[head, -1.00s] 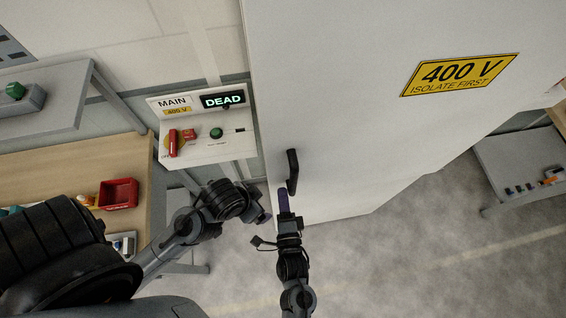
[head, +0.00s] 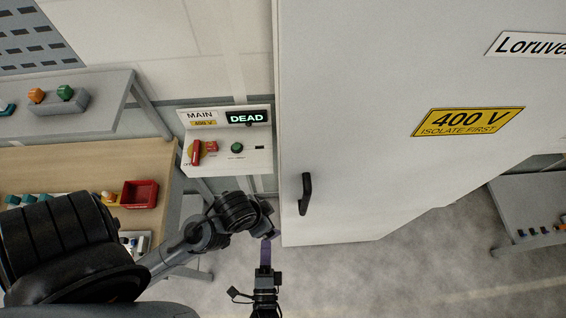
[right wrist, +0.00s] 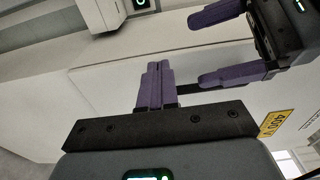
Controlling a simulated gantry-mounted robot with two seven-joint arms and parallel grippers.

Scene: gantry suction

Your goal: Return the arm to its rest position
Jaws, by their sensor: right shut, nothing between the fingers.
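My right gripper (head: 265,252) has purple fingers and points up the picture at the bottom centre of the head view, below and left of the cabinet handle, holding nothing. In the right wrist view its fingers (right wrist: 155,86) are together. My left arm comes in from the left, bent, with its end in front of the switch panel's lower right. My left gripper (right wrist: 224,44) shows in the right wrist view at top right, its two purple fingers spread with nothing between them. In the head view its fingers are hard to make out.
A tall white cabinet (head: 370,80) with a black handle (head: 305,194) stands at right, its door looking closed. The switch panel (head: 228,160) reads DEAD. A wooden bench (head: 90,160) with a red bin (head: 139,194) is at left; a grey table (head: 535,200) is at right.

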